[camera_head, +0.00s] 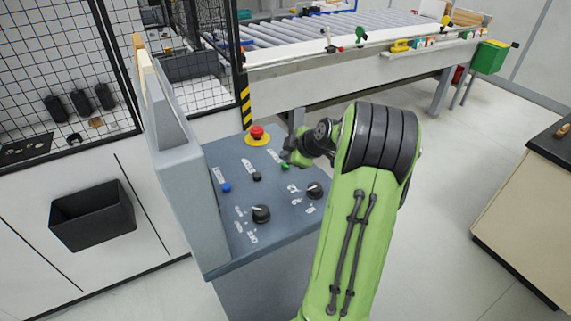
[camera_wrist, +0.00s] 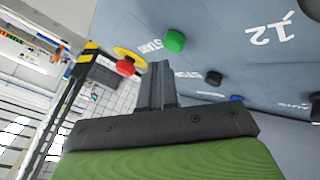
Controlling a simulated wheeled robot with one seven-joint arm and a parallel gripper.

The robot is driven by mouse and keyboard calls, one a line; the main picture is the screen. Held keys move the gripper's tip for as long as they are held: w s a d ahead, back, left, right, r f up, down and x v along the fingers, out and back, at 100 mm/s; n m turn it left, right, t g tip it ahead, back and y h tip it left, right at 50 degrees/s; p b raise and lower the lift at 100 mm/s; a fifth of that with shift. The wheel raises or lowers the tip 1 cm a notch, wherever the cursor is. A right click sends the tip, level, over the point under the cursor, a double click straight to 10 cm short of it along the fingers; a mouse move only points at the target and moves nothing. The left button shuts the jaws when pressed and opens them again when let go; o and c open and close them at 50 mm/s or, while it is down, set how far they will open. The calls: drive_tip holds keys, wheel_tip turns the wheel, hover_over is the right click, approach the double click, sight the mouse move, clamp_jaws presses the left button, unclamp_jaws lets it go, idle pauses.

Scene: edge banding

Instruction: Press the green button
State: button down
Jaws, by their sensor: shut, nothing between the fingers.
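The green button (camera_head: 285,166) is on the sloped grey-blue control panel (camera_head: 225,245), just below the red emergency stop in the head view. In the wrist view the green button (camera_wrist: 174,41) stands out from the panel beside the word START. My gripper (camera_wrist: 158,70) is shut and empty, its fingertips a little below and left of the green button in that view. I see a gap in the picture between the fingertips and the button. In the head view my gripper (camera_head: 292,155) is small and partly hidden by my wrist, close to the button.
A red emergency stop (camera_head: 257,133) on a yellow disc, a blue button (camera_head: 226,188), a black button (camera_head: 257,176) and black knobs (camera_head: 261,213) share the panel. A mesh fence (camera_head: 60,60) and a roller conveyor (camera_head: 300,35) stand behind. Open floor lies to the right.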

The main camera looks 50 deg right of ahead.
drive_tip(key=shift+f+b, duration=0.45)
drive_tip(key=shift+b, duration=0.25)
